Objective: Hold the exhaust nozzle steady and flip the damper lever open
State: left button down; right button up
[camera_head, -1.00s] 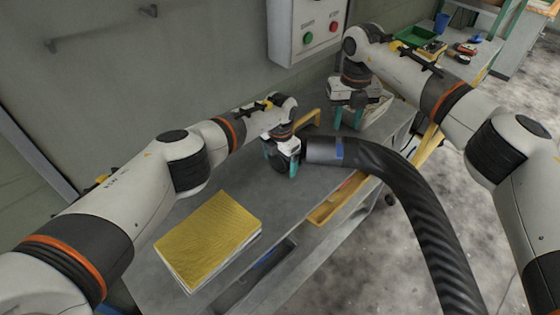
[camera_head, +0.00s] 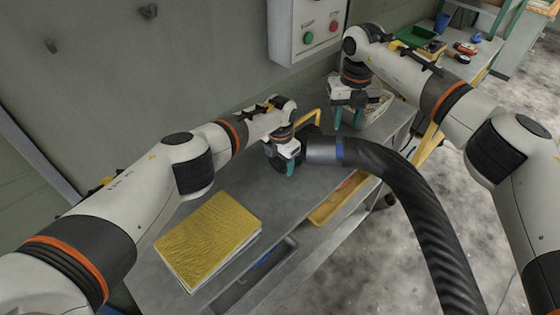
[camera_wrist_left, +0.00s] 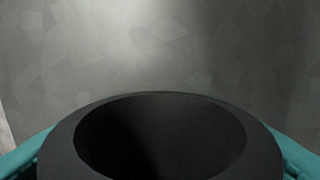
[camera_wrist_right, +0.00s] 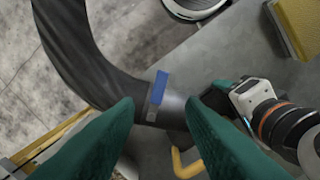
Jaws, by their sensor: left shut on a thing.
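The exhaust nozzle (camera_head: 323,150) is a grey cylinder with a black end, on the tip of a dark hose above the bench. My left gripper (camera_head: 287,163) is shut on its black end. The left wrist view shows the round black mouth (camera_wrist_left: 160,97) between its teal fingers. My right gripper (camera_head: 350,116) is open and empty, above the bench beyond the nozzle.
A yellow-covered block (camera_head: 208,240) lies on the grey bench (camera_head: 240,182). A bent yellow bar (camera_head: 307,117) stands behind the nozzle. The hose (camera_head: 410,190) curves down across the right front. A button box (camera_head: 308,25) hangs on the wall. The bench middle is clear.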

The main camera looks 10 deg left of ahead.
jog(key=c, duration=0.3)
jog(key=w+a+r+y, duration=0.1)
jog(key=w+a+r+n+t+y, duration=0.1)
jog(key=a, duration=0.1)
jog(key=w+a+r+t+y, duration=0.1)
jog(key=shift+a+r+n, duration=0.2)
jog(key=shift+r+n, duration=0.05)
jog(key=shift+n, duration=0.15)
grip_shut()
jog(key=w+a+r+m+t+y, duration=0.1)
jog(key=a+r+t+y, duration=0.2)
jog(key=a+t+y, duration=0.3)
jog(key=a+r+m+t+y, duration=0.1)
jog(key=a+r+t+y, duration=0.2)
jog(key=a+t+y, duration=0.35)
jog(key=s+d+f+m+t+h, duration=0.1)
jog(key=d+f+m+t+h, duration=0.1)
jog(key=d+m+t+h, duration=0.75)
jog(key=s+a+f+m+g+h, duration=0.1)
jog(key=s+f+m+g+h, duration=0.2)
jog(key=s+f+m+h, duration=0.2)
jog(key=s+a+f+m+g+h, duration=0.1)
jog(key=s+f+m+g+h, duration=0.2)
jog(key=s+f+m, duration=0.6)
notch_tip(320, 180, down, 6)
jog(key=shift+s+r+g+h, duration=0.3)
jog(key=shift+s+h, duration=0.4)
jog(key=shift+h, duration=0.5)
